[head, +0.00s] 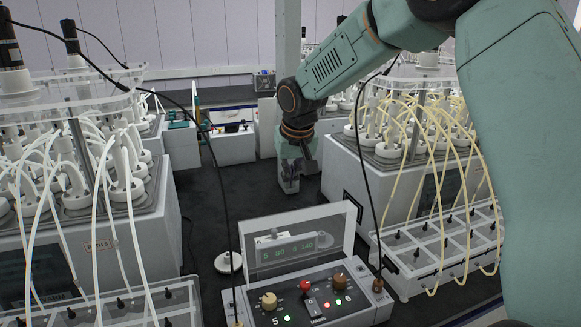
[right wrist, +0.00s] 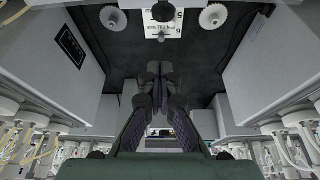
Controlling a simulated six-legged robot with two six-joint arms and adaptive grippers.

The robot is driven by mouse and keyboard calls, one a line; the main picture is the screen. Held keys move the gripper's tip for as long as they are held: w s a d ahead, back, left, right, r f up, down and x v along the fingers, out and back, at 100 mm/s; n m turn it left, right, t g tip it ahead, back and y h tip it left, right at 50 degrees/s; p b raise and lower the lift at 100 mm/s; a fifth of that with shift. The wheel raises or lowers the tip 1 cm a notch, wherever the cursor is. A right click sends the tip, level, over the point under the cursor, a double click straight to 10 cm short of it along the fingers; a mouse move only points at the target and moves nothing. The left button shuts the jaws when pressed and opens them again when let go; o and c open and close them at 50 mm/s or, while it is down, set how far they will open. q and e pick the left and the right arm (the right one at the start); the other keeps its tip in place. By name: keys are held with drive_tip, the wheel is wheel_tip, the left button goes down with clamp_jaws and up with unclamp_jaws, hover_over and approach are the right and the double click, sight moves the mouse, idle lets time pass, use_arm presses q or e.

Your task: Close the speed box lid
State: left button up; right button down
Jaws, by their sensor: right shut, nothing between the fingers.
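The speed box (head: 318,312) stands low in the front middle of the head view, with knobs, a red button and small lit lamps on its sloped top. Its clear lid (head: 338,232) is up, standing nearly upright, and a display with green digits shows through it. My right gripper (head: 288,186) points down beyond the lid and higher in the picture, apart from it as far as I can tell. Its fingers are together and empty, also in the right wrist view (right wrist: 154,70). There, a white panel with dark digits (right wrist: 165,22) shows at the top edge. My left gripper is not in view.
Reactor units with white tubes (head: 95,235) stand left, and units with yellowish tubes (head: 405,180) stand right. Black cables hang at both sides of the box. A small white disc (head: 228,262) is left of the lid. Dark floor (head: 225,195) lies open between the units.

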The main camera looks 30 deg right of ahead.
drive_tip(key=shift+s+a+f, duration=0.1)
drive_tip(key=shift+s+f, duration=0.25)
drive_tip(key=shift+f, duration=0.4)
drive_tip(key=shift+s+a+f, duration=0.15)
drive_tip(key=shift+s+f, duration=0.15)
drive_tip(key=shift+f, duration=0.45)
drive_tip(key=shift+s+a+f, duration=0.1)
drive_tip(key=shift+s+f, duration=0.25)
drive_tip(key=shift+f, duration=0.4)
